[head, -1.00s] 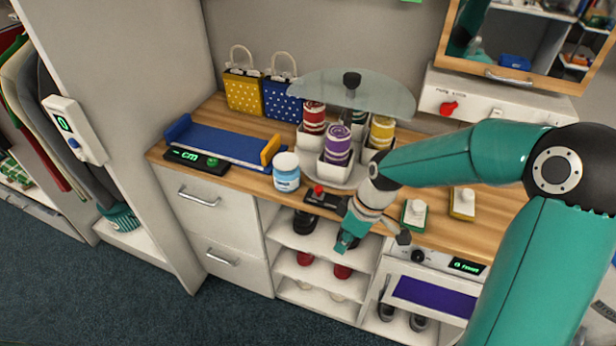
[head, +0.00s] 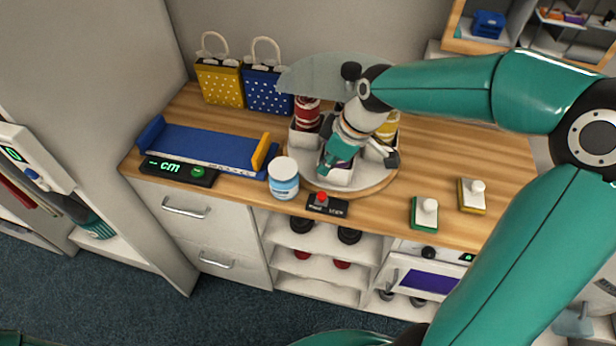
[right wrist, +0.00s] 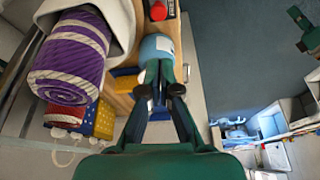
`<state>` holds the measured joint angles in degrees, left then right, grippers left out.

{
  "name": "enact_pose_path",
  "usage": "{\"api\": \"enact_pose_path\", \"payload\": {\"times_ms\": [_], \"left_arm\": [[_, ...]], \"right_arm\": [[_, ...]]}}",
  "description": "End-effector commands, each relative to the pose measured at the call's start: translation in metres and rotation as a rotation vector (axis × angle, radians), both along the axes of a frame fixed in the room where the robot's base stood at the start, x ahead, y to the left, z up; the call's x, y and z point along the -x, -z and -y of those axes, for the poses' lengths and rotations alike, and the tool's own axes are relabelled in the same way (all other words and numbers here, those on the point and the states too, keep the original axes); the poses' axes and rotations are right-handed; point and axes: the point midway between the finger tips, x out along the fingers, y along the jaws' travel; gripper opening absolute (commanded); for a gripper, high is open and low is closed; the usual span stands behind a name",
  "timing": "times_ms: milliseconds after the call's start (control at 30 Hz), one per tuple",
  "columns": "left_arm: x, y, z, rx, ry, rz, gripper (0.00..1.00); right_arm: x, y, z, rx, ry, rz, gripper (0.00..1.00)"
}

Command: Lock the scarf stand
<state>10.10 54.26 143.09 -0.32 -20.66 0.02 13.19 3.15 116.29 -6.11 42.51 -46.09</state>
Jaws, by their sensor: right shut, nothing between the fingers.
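The scarf stand (head: 377,184) is a round turntable on the wooden counter, with white cups of rolled scarves under a clear, partly hidden canopy. A red scarf (head: 307,112) and a yellow scarf (head: 389,127) show. A purple scarf (right wrist: 68,58) lies left of my gripper in the right wrist view. A small black box with a red button (head: 321,198) sits at the counter's front edge; the button also shows in the right wrist view (right wrist: 158,10). My right gripper (head: 328,168) is shut and empty, in front of the stand, above and behind the box in the head view.
A white-and-blue jar (head: 284,178) stands just left of the black box. A blue measuring tray (head: 205,145) with a green display lies further left. Polka-dot bags (head: 220,84) stand at the back.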

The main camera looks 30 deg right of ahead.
Motion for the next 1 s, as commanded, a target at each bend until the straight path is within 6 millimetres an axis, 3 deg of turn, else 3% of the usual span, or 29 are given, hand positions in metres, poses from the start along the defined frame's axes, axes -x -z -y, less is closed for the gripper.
{"api": "enact_pose_path", "payload": {"times_ms": [433, 1000], "left_arm": [[0.001, -0.002, 0.0, 0.0, 0.0, -0.001, 0.0], [0.001, -0.013, 0.0, 0.0, 0.0, -0.001, 0.0]], "right_arm": [[0.009, 0.009, 0.011, 0.0, 0.037, -0.003, 0.0], [-0.015, 0.087, -0.003, 0.0, 0.039, -0.004, 0.0]]}}
